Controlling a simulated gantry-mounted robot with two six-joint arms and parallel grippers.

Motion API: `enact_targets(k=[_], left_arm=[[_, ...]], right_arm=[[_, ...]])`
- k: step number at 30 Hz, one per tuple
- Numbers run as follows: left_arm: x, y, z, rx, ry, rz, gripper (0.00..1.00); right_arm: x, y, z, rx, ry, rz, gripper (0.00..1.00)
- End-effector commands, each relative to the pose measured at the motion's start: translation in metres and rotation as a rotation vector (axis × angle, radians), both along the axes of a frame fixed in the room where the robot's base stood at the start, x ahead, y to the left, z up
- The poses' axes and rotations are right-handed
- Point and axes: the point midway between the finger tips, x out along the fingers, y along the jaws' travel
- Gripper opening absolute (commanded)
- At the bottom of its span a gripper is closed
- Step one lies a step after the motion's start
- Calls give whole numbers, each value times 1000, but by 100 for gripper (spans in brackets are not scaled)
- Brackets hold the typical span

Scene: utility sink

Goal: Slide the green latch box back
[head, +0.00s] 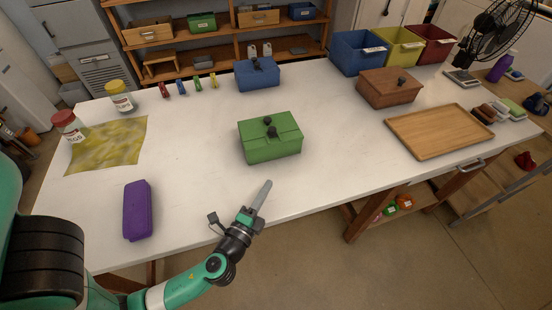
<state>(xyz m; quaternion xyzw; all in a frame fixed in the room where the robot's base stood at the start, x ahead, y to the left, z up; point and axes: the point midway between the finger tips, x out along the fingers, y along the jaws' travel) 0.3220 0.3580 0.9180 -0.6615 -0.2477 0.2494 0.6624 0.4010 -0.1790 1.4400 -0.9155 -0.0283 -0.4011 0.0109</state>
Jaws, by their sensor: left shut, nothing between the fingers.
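The green latch box (270,142) sits closed on the white table, near the middle. It has dark knobs on its lid and front edge. My left gripper (265,186) is shut and empty. It is just in front of the green box, close to the table's front edge, and looks apart from the box. My right gripper is not in view.
A blue box (257,76) stands behind the green box. A brown box (389,88) and a wooden tray (440,132) are to the right. A purple case (137,210) and a yellow cloth (105,147) lie left. The table between the green and blue boxes is clear.

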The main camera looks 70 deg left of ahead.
Motion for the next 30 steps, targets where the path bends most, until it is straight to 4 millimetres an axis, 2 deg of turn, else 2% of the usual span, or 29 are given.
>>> enact_targets(k=[13,18,21,30], left_arm=[[69,62,3,0,-4,3,0],[69,89,3,0,-3,4,0],[69,96,1,-1,-2,3,0],[70,99,1,0,-3,-1,0]], right_arm=[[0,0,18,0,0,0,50],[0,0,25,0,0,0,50],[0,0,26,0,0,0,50],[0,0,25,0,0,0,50]])
